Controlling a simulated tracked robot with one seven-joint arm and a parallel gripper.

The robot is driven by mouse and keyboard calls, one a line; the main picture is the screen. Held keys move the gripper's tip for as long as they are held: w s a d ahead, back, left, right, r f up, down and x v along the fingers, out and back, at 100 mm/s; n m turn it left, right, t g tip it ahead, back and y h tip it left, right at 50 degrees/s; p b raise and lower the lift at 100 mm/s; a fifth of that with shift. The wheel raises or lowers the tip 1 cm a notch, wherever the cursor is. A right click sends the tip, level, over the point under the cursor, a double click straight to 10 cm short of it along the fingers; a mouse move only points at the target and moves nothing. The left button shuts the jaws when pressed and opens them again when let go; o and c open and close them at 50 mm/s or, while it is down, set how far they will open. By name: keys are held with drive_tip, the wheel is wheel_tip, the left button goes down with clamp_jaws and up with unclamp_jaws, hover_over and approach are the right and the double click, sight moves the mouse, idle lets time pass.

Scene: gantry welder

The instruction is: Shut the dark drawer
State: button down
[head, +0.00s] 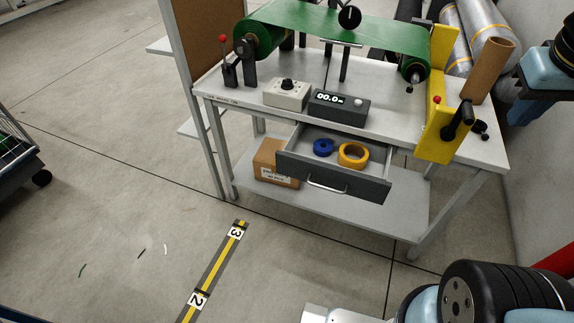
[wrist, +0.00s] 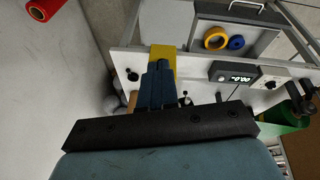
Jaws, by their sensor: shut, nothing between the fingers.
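The dark drawer (head: 332,178) hangs pulled open under the top of the welder bench, with a light bar handle (head: 327,188) on its front. A blue tape roll (head: 323,147) and a yellow tape roll (head: 353,155) lie inside it. In the wrist view the open drawer (wrist: 262,22) is at the top right, with both rolls showing. My gripper (wrist: 160,66) is shut and empty in the wrist view, apart from the drawer and to its left in the picture. The fingertips are not visible in the head view.
The bench top (head: 222,88) carries a display box (head: 339,106), a knob box (head: 287,93) and a yellow bracket (head: 438,105) at its right end. A cardboard box (head: 268,163) sits on the lower shelf. The floor in front is clear apart from tape marking (head: 213,270) and small scraps.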

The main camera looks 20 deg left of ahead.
sight(288, 167)
drive_tip(key=w+a+f+n+t+h, duration=0.1)
drive_tip(key=w+a+f+n+h, duration=0.5)
drive_tip(key=a+f+n, duration=0.4)
drive_tip(key=w+a+f+n+t+h, duration=0.2)
drive_tip(key=w+a+f+n+h, duration=0.4)
drive_tip(key=a+f, duration=0.5)
drive_tip(key=s+a+f+n+t+y, duration=0.65)
drive_tip(key=a+f+n, duration=0.25)
drive_tip(key=a+f, duration=0.2)
drive_tip(key=s+a+f+n+t+y, duration=0.5)
drive_tip(key=s+a+f+n, duration=0.25)
drive_tip(key=a+f, duration=0.4)
drive_tip(key=shift+n, duration=0.45)
drive_tip(key=w, duration=0.9)
drive_tip(key=w+d, duration=0.1)
drive_tip(key=w, duration=0.4)
drive_tip(key=shift+f, duration=0.1)
